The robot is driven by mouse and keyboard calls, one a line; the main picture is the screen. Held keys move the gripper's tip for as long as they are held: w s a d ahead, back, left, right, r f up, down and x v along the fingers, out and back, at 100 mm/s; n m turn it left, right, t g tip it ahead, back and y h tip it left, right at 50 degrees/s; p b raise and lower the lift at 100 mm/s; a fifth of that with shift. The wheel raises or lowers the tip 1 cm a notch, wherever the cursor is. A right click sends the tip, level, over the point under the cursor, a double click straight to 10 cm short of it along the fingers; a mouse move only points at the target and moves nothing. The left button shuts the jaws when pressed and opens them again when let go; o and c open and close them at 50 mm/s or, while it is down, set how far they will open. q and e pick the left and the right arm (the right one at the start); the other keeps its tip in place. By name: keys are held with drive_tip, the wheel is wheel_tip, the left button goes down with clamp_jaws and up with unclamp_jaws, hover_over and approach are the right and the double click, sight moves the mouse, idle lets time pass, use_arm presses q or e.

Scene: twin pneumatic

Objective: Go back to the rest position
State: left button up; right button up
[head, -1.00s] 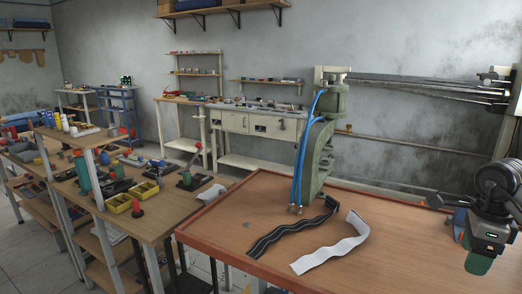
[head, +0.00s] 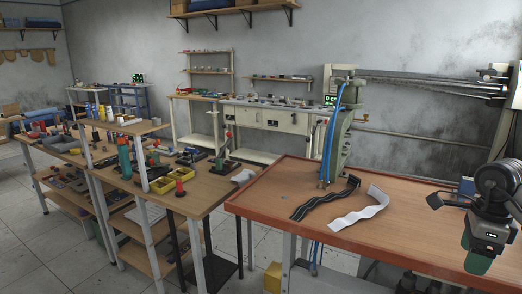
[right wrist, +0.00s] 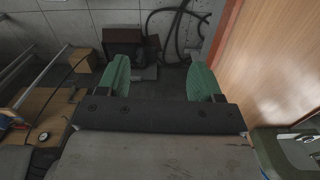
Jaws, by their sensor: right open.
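My right gripper (head: 478,262) hangs at the right edge of the head view, in front of the orange-edged table. In the right wrist view its two green fingers (right wrist: 162,80) are apart with nothing between them, above the floor beside the table edge. My left gripper is not in view. On the table (head: 290,176) lie a black strip with pale lines (head: 326,198) and a wavy white strip (head: 362,208), side by side. A green machine (head: 338,145) with blue hoses stands at the table's back edge.
A wooden workbench (head: 215,190) with yellow bins (head: 165,185) and tools stands to the left. Open grey floor (head: 60,245) lies at the lower left. A yellow box (head: 272,276) is under the table. A dark box and hoses (right wrist: 130,45) lie on the floor below my right gripper.

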drive_tip(key=w+a+f+m+t+y, duration=0.2)
drive_tip(key=w+a+f+m+y, duration=0.25)
drive_tip(key=a+f+y, duration=0.4)
drive_tip(key=w+a+f+m+t+y, duration=0.25)
drive_tip(key=a+f+m+y, duration=0.25)
drive_tip(key=a+f, duration=0.5)
wheel_tip(320, 180, down, 19)
drive_tip(key=s+d+m+t+h, duration=0.15)
drive_tip(key=m+t, duration=0.25)
drive_tip(key=m, duration=0.4)
drive_tip(key=s+m+t+h, duration=0.1)
drive_tip(key=m+t+h, duration=0.25)
drive_tip(key=m, duration=0.45)
drive_tip(key=s+d+f+m+g+h, duration=0.2)
drive_tip(key=s+f+m+h, duration=0.5)
drive_tip(key=s+f+m, duration=0.8)
drive_tip(key=s+a+f+m+g, duration=0.1)
drive_tip(key=s+f+g, duration=0.2)
drive_tip(key=s, duration=0.7)
drive_tip(key=s+a+f+m+g+h, duration=0.1)
drive_tip(key=s+f+m+g, duration=0.1)
drive_tip(key=s+f, duration=0.4)
drive_tip(key=s+a+f+m+g+p, duration=0.1)
drive_tip(key=s+f+g, duration=0.3)
drive_tip(key=s, duration=1.2)
drive_tip(key=shift+a+f, duration=0.45)
drive_tip(key=shift+f, duration=0.25)
drive_tip(key=shift+w+m+h, duration=0.1)
drive_tip(key=shift+m+h, duration=0.15)
